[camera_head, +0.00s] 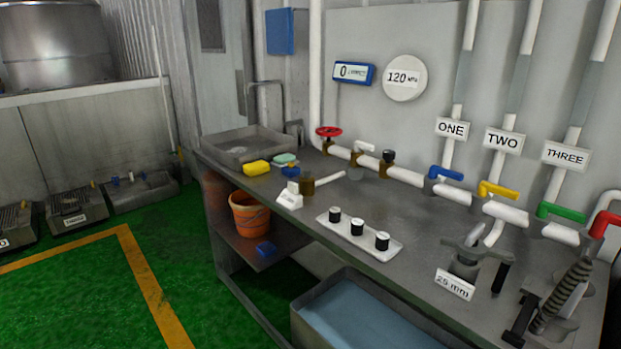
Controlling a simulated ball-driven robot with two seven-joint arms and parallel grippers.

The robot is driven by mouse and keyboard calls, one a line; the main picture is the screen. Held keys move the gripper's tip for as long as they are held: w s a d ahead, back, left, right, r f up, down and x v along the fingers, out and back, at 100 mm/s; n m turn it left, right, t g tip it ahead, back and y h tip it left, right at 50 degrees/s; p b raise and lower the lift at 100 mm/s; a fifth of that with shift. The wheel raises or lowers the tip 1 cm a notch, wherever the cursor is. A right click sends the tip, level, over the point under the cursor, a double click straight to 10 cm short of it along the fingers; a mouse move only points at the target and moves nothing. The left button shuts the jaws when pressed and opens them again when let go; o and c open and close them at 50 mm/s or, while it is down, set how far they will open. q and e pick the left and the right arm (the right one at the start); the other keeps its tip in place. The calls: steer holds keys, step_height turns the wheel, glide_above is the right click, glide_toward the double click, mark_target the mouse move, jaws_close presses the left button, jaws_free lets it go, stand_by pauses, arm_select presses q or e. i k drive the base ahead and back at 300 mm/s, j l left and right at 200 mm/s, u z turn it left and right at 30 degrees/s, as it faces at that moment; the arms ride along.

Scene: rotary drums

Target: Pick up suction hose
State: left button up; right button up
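A dark grey ribbed piece (562,297) leans at the right end of the grey metal bench (430,225). It looks like the suction hose, but I cannot tell for sure. Its upper end is near a red-handled valve (604,222), and its lower end is beside a black block-like part (520,318). White piping curves behind it, and I cannot tell whether they are joined. Neither of my grippers shows in the head view.
A grey fitting (466,262) with a "25 mm" sign (454,284) stands left of the ribbed piece. A white tray (390,254) holds three black-capped pieces. An open tank (325,300) of bluish liquid is below the front edge. Green floor (80,310) is clear at left.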

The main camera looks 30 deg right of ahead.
mark_target(568, 320)
steer(key=i+j+z, duration=0.1)
steer(key=i+z, duration=0.15)
steer(key=i, duration=0.3)
steer(key=i+j+z, duration=0.3)
steer(key=i, duration=0.2)
steer(key=i+j+z, duration=0.25)
steer(key=i, duration=0.3)
steer(key=z, duration=3.05)
